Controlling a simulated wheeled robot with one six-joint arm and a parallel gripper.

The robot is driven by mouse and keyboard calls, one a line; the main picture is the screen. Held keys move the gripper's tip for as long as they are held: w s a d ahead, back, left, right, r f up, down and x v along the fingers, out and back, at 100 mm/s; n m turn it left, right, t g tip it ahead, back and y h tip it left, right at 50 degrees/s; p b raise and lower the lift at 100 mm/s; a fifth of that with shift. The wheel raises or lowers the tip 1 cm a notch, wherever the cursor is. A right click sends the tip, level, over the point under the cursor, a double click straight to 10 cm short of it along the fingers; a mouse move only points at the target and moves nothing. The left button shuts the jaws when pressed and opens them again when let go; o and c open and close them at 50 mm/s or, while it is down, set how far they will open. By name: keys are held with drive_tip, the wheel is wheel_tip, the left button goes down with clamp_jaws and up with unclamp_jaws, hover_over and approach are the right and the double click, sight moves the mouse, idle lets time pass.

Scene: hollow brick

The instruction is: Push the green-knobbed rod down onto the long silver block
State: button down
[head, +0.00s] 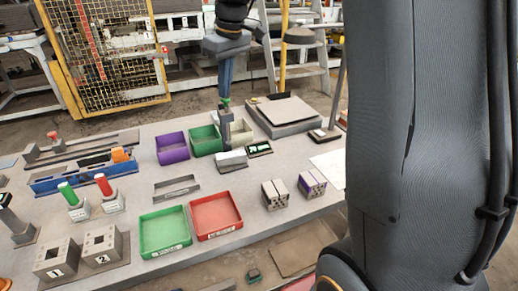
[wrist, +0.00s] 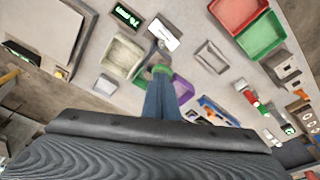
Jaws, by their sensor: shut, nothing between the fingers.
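My gripper (head: 225,96) points straight down with its fingers together and nothing between them. The green knob (head: 224,102) of the rod is right below the fingertips. In the wrist view the knob (wrist: 160,69) shows just past the tips of my gripper (wrist: 160,80). I cannot tell whether the tips touch it. The dark rod stands upright below the knob, near the long silver block (head: 232,161), which lies on the table. The block also shows in the wrist view (wrist: 164,34). Whether the rod's lower end touches the block is unclear.
A small display with green digits (head: 259,149) is right of the block. Purple (head: 172,148), green (head: 205,139) and cream (head: 241,131) bins stand close around the rod. A grey platform (head: 283,114) is behind right. Green (head: 165,231) and red (head: 215,215) trays lie in front.

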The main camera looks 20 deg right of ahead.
drive_tip(key=shift+f+b, duration=0.4)
drive_tip(key=shift+f, duration=0.9)
drive_tip(key=shift+f+b, duration=0.35)
drive_tip(key=shift+f, duration=0.2)
drive_tip(key=shift+r, duration=0.15)
drive_tip(key=shift+r+p, duration=2.9)
drive_tip(key=shift+r, duration=0.55)
